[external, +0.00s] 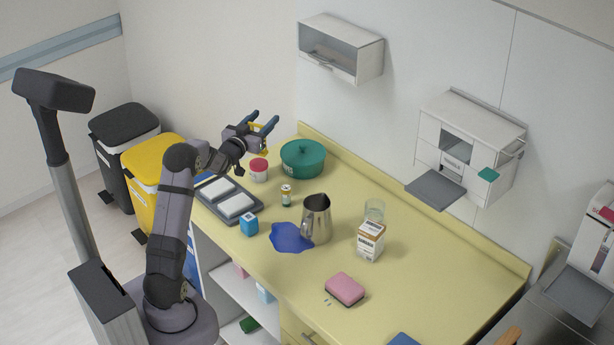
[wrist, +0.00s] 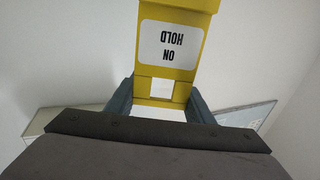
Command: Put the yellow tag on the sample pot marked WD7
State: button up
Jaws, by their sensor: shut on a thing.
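My gripper (external: 262,121) is raised over the far left end of the counter and is shut on the yellow tag (wrist: 172,72). In the wrist view the tag fills the space between the fingers, with a white label reading "ON HOLD" upside down and a square opening near the fingers. A white pot with a red lid (external: 259,170) stands on the counter below the gripper. A small jar with a white label (external: 286,195) stands nearer the middle. No WD7 marking is legible, so I cannot tell which pot bears it.
A lidded teal pot (external: 303,159) stands right of the red-lidded pot. A tray with white pads (external: 243,217), a blue box (external: 249,224), a steel jug (external: 317,219), a blue cloth (external: 290,238), a carton (external: 370,241) and a pink sponge (external: 344,289) occupy the counter.

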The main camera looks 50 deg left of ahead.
jog(key=shift+f, duration=0.1)
jog(key=shift+f+p, duration=0.4)
jog(key=shift+f, duration=1.35)
jog(key=shift+f, duration=0.15)
jog(key=o, duration=1.3)
